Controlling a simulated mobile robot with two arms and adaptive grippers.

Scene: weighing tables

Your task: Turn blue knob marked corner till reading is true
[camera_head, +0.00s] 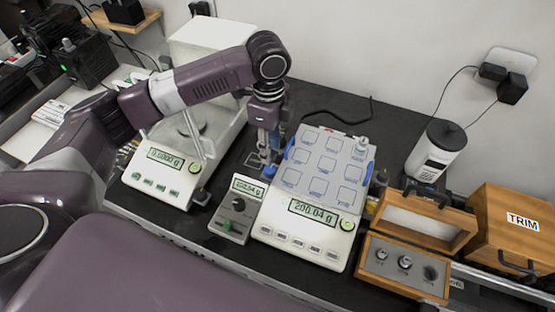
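The middle scale (302,241) has a pale platform (321,180) marked with several squares. Its display (313,212) reads 200.04 g. A small metal weight (362,143) stands on the platform's far right corner. A blue knob (269,172) shows at the scale's left side, and blue parts show along the platform's left and right edges. My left gripper (267,153) points down just above that blue knob, beside the platform's left edge. Its fingers look narrow; whether they touch the knob or are closed is unclear. My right gripper is not in view.
A small grey box (234,218) with a black dial and display stands left of the scale. Another balance (158,184) reads 0.0000 g. At right are an open wooden weight box (404,283), a wooden case marked TRIM (513,232) and a white canister (435,152).

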